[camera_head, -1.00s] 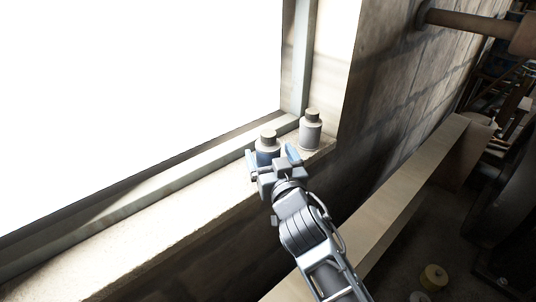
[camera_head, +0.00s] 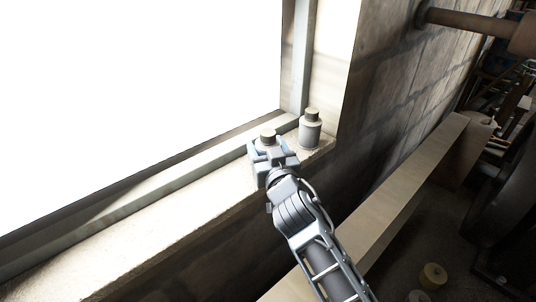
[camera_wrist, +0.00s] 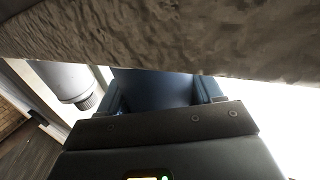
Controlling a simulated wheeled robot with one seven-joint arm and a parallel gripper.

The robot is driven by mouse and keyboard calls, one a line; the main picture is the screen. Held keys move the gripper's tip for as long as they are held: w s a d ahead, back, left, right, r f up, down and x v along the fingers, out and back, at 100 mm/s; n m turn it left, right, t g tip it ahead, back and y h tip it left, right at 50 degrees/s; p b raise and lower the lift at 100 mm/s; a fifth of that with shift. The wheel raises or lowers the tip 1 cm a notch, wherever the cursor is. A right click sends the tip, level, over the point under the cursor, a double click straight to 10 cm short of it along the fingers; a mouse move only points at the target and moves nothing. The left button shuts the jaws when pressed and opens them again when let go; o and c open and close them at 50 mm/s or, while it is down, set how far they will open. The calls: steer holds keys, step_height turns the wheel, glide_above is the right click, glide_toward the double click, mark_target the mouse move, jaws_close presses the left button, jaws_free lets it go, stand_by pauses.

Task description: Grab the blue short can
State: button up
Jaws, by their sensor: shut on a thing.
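The blue short can (camera_head: 268,136) stands on the window sill, with its pale cap showing above my gripper in the head view. My gripper (camera_head: 270,154) is around it, with a finger on each side, and is shut on it. In the wrist view the dark blue body of the can (camera_wrist: 152,90) fills the space between the fingers of my gripper (camera_wrist: 160,98). The can's lower part is hidden by my gripper in the head view.
A grey can (camera_head: 311,131) stands on the sill just right of the blue one; it also shows in the wrist view (camera_wrist: 66,80). The bright window lies behind. The stone sill (camera_head: 150,240) is clear to the left. A long wooden beam (camera_head: 405,195) runs at the lower right.

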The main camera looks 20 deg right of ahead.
steer(key=shift+c, duration=1.3)
steer(key=shift+r, duration=0.1)
